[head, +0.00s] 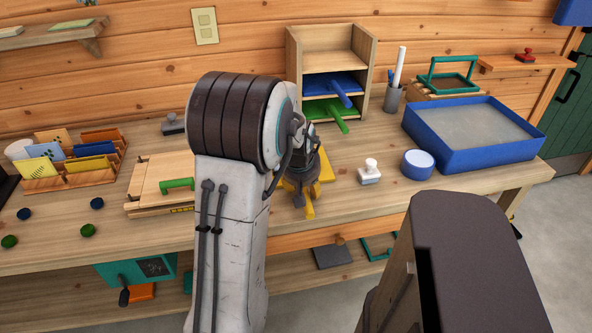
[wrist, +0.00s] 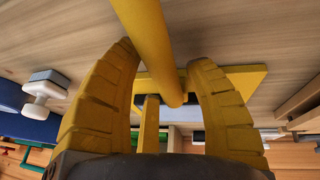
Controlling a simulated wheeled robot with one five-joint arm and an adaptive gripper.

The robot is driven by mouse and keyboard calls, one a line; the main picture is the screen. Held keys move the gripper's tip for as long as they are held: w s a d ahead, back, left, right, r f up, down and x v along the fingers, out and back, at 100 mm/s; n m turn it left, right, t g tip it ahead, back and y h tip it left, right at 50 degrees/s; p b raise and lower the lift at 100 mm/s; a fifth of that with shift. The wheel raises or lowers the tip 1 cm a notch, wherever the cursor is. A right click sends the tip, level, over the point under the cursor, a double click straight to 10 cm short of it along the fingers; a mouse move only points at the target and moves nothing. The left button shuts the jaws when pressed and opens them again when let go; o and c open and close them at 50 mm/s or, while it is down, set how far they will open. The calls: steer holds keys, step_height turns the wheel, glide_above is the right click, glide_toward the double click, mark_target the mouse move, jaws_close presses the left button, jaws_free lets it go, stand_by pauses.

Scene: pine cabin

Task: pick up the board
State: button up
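The yellow board (wrist: 250,82) lies on the workbench, with a round yellow handle (wrist: 152,40) sticking out toward me. In the head view, part of the board (head: 327,166) shows behind my gripper (head: 303,190), which hides most of it. In the wrist view, my gripper (wrist: 165,62) has its two ridged yellow fingers on either side of the handle. Narrow gaps show between fingers and handle, so the fingers look open around it. I cannot tell whether either finger touches the board.
A white-knobbed stamp (head: 370,171), a blue round tub (head: 417,163) and a blue tray (head: 475,133) stand to the right. A wooden shelf box (head: 333,45) holds blue (head: 335,84) and green (head: 328,110) handled boards behind. A wooden press (head: 160,183) lies left.

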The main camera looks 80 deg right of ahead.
jaws_close()
steer(key=shift+r, duration=0.1)
stand_by(0.3)
